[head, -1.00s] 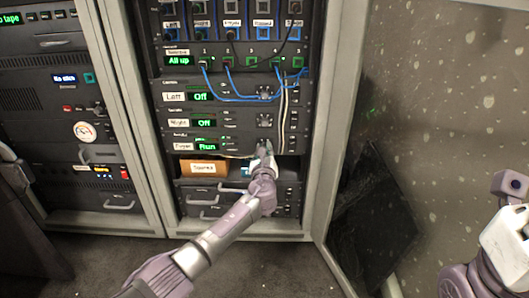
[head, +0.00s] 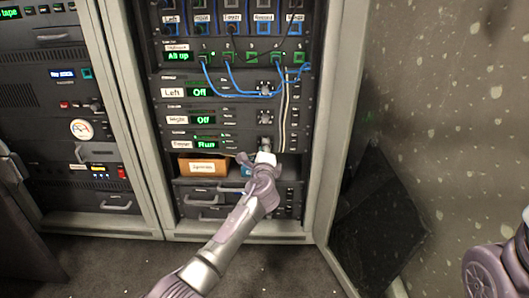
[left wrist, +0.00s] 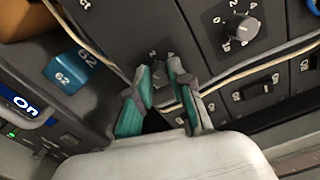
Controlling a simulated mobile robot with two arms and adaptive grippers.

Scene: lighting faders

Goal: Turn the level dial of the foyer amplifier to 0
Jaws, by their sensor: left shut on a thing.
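The foyer amplifier (head: 180,144) is the lowest of three similar dark units in the rack. Its label reads Foyer and its green display seems to read Run. Its level dial (left wrist: 160,72) shows between my left fingertips in the left wrist view. The fingers mostly hide its scale, so I cannot read its setting. My left gripper (left wrist: 159,75) is shut on this dial, with one teal-padded finger on each side. In the head view the left gripper (head: 265,156) reaches up to the dial from below. The right gripper is not in view.
Similar dials of the Right (head: 265,117) and Left (head: 265,88) amplifiers sit above. A pale cable (left wrist: 95,45) runs close by the gripper. An orange box (head: 203,167) and a blue block marked 62 (left wrist: 70,72) lie below. The rack door stands open at right.

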